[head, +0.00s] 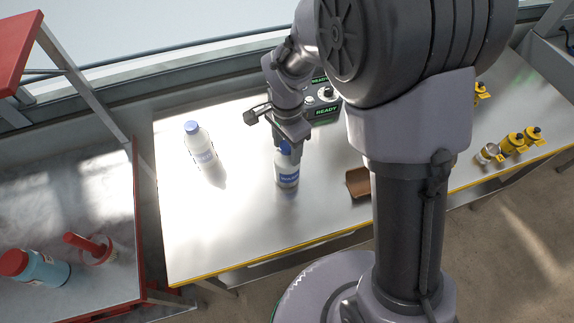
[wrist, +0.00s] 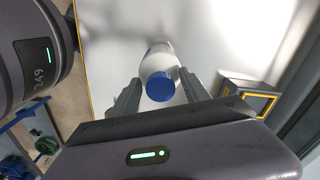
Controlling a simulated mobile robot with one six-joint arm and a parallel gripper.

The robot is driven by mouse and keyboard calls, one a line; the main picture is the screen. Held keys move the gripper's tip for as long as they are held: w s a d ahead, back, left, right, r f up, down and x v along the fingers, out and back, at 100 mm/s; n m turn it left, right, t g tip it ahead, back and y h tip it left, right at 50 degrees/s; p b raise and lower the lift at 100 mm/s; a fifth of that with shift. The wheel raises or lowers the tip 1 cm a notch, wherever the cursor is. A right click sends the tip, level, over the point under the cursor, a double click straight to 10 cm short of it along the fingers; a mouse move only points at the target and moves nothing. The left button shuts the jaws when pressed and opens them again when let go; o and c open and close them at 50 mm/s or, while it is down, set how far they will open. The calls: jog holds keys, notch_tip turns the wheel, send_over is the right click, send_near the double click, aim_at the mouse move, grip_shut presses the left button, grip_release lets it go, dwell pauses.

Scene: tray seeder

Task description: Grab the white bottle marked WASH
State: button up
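A white bottle (head: 287,173) with a blue cap and a blue label stands upright on the metal table, directly under my gripper (head: 290,143). The label's white letters are too small to read for sure. In the wrist view the bottle's blue cap (wrist: 160,87) and white body lie between the two fingers of my gripper (wrist: 160,84). The fingers are apart, with a gap visible on each side of the cap. A second white bottle (head: 201,147) with a blue cap stands to the left; its label is pale and unreadable.
A device with green READY displays (head: 322,104) stands behind the bottle. A brown tray (head: 358,183) lies to its right. Yellow items (head: 512,143) sit at the table's right end. A side bench at left holds a teal bottle (head: 40,268). The table's front left is clear.

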grip_shut()
dwell(1.2)
